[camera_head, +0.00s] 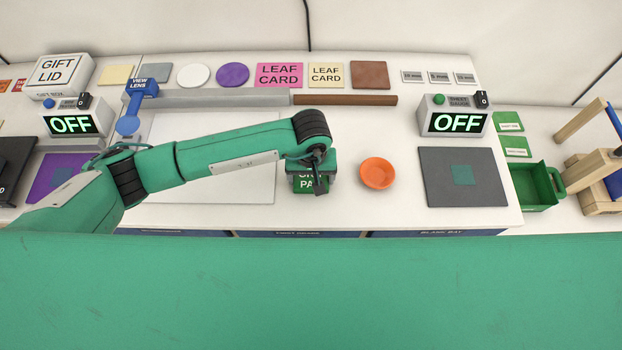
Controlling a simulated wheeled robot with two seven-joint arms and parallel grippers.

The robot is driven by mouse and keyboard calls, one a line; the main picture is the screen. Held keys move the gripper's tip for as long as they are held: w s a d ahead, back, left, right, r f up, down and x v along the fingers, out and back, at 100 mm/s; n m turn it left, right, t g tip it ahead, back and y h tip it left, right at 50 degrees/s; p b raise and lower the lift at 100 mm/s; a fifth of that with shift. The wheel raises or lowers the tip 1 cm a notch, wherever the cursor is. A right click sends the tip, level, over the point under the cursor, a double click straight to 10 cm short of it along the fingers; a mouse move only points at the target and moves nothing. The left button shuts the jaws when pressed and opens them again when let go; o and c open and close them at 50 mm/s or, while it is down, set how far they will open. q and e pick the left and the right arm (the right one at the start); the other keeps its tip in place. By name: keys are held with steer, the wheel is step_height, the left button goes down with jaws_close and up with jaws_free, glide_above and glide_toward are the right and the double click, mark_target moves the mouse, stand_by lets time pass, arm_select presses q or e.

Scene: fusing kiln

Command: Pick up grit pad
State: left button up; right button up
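The grit pad (304,186) is a dark green block with white lettering, on the white worktop near its front edge, left of the orange bowl. My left arm comes in from the left, and my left gripper (318,182) points down right at the pad, covering part of it and its lettering. The fingertips are small and dark here, so I cannot tell whether they are open or shut on the pad. My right gripper is not in view.
An orange bowl (378,173) stands close to the right of the pad. A dark grey mat (485,190) with a teal square lies further right. A white sheet (185,190) lies under my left arm. A brown bar (345,100) lies behind.

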mark_target(311, 178)
arm_select(q)
steer(key=shift+r, duration=0.15)
steer(key=shift+r, duration=0.25)
step_height(311, 178, up, 19)
steer(key=b, duration=0.6)
steer(key=shift+r, duration=0.15)
